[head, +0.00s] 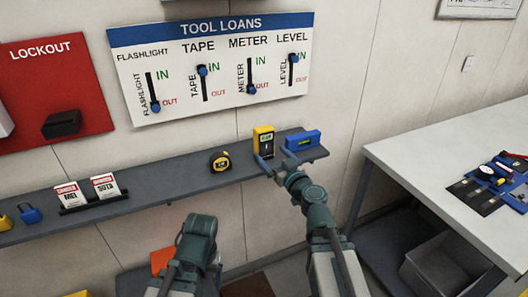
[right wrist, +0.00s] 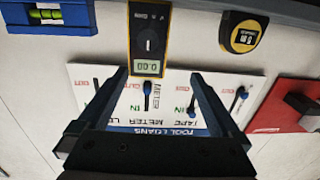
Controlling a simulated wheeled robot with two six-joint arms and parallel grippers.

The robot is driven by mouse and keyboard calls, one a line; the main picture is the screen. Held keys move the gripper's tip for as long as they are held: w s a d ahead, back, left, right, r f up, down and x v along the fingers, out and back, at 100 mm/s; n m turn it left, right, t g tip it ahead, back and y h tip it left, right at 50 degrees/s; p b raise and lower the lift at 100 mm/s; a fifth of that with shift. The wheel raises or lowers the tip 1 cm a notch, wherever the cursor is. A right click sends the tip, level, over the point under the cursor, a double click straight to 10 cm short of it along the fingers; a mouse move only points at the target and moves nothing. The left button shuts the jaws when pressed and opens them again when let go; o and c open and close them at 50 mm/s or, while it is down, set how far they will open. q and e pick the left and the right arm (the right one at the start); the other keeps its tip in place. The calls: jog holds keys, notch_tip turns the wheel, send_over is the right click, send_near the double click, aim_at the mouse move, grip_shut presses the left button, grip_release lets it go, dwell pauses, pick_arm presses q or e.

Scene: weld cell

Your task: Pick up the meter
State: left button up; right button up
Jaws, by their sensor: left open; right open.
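The meter (head: 264,138) is yellow with a dark face and stands upright on the grey wall shelf, just left of the blue level. In the right wrist view, which is upside down, the meter (right wrist: 150,38) shows its lit display reading 0.00. My right gripper (head: 277,159) is open in front of the meter. In the right wrist view its two fingers (right wrist: 158,76) are spread wide, with the meter lined up between them beyond the tips. Nothing is held. My left arm shows low in the head view, but its gripper cannot be seen.
The blue level (head: 302,140) and yellow tape measure (head: 220,161) flank the meter on the shelf (head: 160,178). The tool loans board (head: 215,107) is above, its meter slider at OUT. A white workbench (head: 440,165) stands at right.

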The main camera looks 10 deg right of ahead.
aim_at(266, 140)
jog(key=shift+h, duration=0.3)
jog(key=w, duration=0.8)
jog(key=shift+w+a+r, duration=0.1)
jog(key=shift+w, duration=0.25)
jog(key=shift+w+a+r+p, duration=0.1)
jog(key=shift+w+a+p, duration=0.05)
jog(key=shift+w, duration=1.15)
jog(key=shift+w+a+r+p, duration=0.1)
jog(key=shift+w+a+p, duration=0.05)
jog(key=shift+w, duration=1.15)
jog(key=shift+s, duration=0.1)
jog(key=shift+c, duration=0.3)
jog(key=c, duration=1.5)
